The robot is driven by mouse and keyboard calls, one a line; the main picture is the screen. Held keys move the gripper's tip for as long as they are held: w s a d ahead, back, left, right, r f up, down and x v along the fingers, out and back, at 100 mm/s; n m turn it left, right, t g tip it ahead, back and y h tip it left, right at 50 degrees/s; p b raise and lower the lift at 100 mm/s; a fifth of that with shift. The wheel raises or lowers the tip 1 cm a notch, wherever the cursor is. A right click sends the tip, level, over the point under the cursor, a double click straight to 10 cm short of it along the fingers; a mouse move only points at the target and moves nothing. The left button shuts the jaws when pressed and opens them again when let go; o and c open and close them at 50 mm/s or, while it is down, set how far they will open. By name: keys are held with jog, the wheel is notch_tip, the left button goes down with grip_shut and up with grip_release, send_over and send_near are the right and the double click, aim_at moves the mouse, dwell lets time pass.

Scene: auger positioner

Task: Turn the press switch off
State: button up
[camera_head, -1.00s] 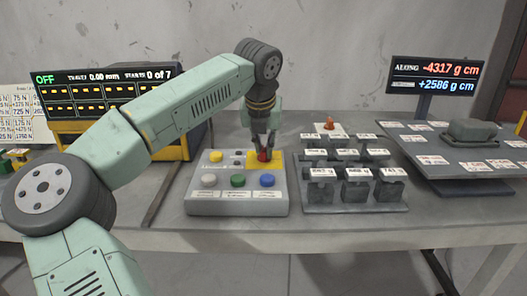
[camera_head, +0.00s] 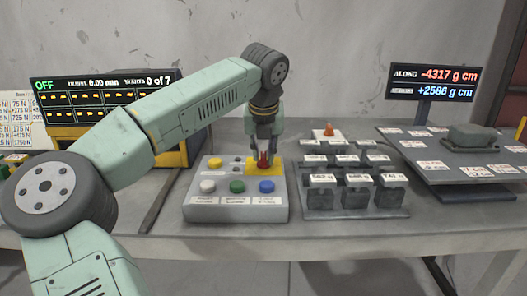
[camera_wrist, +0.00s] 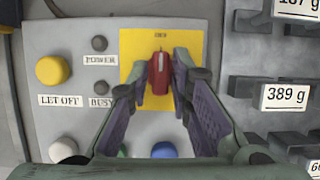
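The press switch is likely the red lever (camera_head: 263,161) on a yellow plate at the back right of the grey control box (camera_head: 235,213). In the wrist view the red lever (camera_wrist: 158,73) stands up from the yellow plate (camera_wrist: 133,60). My gripper (camera_wrist: 162,92) points down with one finger on each side of the lever, its fingertips apart. I cannot tell whether either finger touches it. In the head view my gripper (camera_head: 264,148) is directly above and around the lever. The left display (camera_head: 105,92) reads OFF in green, with 0.00 mm and 0 of 7.
The box also carries a yellow LET OFF button (camera_wrist: 55,71), two dark lamps, and white (camera_head: 208,187), green (camera_head: 237,186) and blue (camera_head: 266,186) buttons. Labelled weights (camera_head: 356,190) stand on a rack to the right. A weight platform (camera_head: 470,165) is farther right.

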jog(key=shift+o, duration=1.2)
jog(key=v, duration=1.2)
